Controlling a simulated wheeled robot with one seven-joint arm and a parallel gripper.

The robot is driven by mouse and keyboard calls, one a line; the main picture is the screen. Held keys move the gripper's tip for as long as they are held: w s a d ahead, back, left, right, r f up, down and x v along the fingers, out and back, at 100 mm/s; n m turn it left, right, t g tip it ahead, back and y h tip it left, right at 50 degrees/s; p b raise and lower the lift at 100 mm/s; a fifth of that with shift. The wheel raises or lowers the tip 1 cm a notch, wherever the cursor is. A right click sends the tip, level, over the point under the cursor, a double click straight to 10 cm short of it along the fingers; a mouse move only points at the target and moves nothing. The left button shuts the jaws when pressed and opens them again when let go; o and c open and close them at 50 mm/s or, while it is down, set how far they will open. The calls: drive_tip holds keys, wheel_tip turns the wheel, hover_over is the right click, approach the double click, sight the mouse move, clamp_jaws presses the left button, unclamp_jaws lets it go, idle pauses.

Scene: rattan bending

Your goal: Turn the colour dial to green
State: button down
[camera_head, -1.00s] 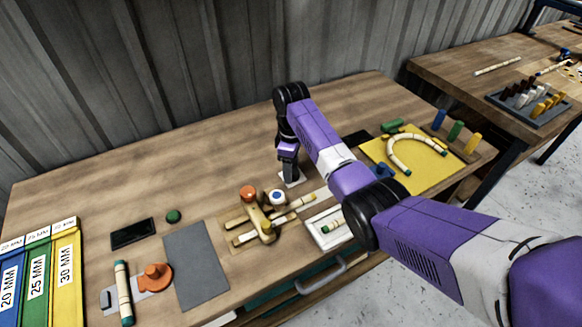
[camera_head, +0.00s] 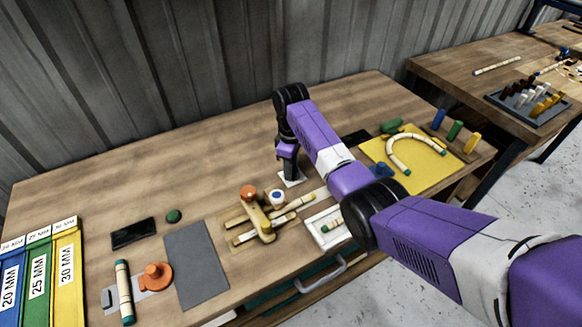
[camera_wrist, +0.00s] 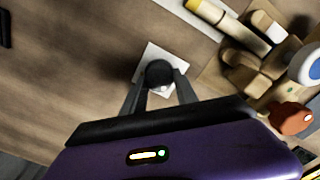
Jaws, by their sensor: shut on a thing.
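The colour dial shows in the wrist view as a dark round knob (camera_wrist: 159,74) on a square white plate (camera_wrist: 174,60). My gripper (camera_wrist: 160,88) has its two fingers on either side of the knob and is shut on it. In the head view my gripper (camera_head: 289,172) points down at the white plate (camera_head: 291,180), and the knob is hidden behind the fingers. I see no colour marks on the plate, so I cannot tell which colour the dial points to.
A wooden jig with an orange knob (camera_head: 249,192) and rattan pieces stands close in front of the plate. A white tray (camera_head: 318,238) is nearer the front edge. A yellow board (camera_head: 425,177) with a bent rattan piece lies to the right.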

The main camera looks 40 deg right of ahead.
drive_tip(key=m+p, duration=0.2)
drive_tip(key=m, duration=0.3)
drive_tip(key=shift+d+r+m, duration=0.1)
drive_tip(key=shift+m, duration=0.2)
drive_tip(key=m+p, duration=0.1)
drive_tip(key=m, duration=0.4)
drive_tip(key=shift+d, duration=0.15)
drive_tip(key=shift+m, duration=0.3)
drive_tip(key=shift+w, duration=0.1)
drive_tip(key=c, duration=0.9)
unclamp_jaws()
drive_tip(key=shift+c, duration=0.2)
wheel_tip(320, 180, up, 8)
drive_tip(key=shift+f+b, duration=0.15)
drive_tip(key=shift+b, duration=0.15)
